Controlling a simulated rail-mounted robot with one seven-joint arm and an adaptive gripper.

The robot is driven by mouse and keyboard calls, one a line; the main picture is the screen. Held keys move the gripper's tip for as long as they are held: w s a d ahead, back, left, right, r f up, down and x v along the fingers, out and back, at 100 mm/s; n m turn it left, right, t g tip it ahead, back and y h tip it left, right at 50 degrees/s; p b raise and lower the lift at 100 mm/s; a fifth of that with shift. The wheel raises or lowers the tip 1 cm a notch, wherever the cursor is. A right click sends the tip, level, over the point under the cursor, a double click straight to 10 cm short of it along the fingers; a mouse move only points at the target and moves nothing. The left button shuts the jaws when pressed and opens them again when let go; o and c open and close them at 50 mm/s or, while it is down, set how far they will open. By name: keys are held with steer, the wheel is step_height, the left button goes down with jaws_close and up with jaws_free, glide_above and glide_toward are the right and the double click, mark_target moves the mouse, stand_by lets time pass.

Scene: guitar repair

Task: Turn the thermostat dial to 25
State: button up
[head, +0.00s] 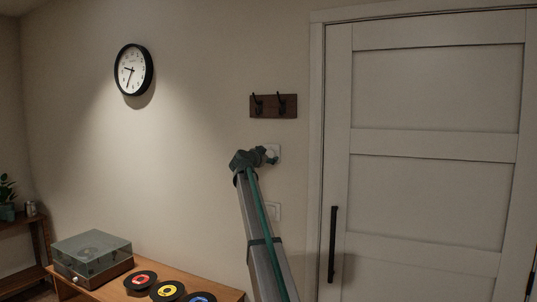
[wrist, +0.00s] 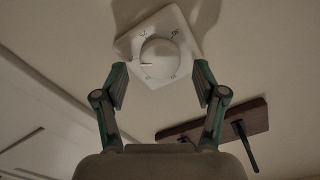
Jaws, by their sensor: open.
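The thermostat is a white square plate (wrist: 130,45) on the wall with a round white dial (wrist: 160,58) at its middle. My gripper (wrist: 159,83) is open, with one green-padded finger on each side of the dial's lower part. The fingers appear apart from the dial. In the head view my gripper (head: 268,157) is at the wall, in front of the thermostat (head: 275,148), and hides most of it.
A dark wooden hook rack (head: 273,106) hangs just above the thermostat. A white door (head: 430,150) with a black handle stands to the right. A wooden bench (head: 115,283) with a record player (head: 92,258) and records is lower left.

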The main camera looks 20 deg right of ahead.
steer(key=shift+w+d, duration=0.4)
steer(key=shift+d, duration=0.05)
steer(key=shift+c, duration=0.2)
steer(key=c, duration=1.1)
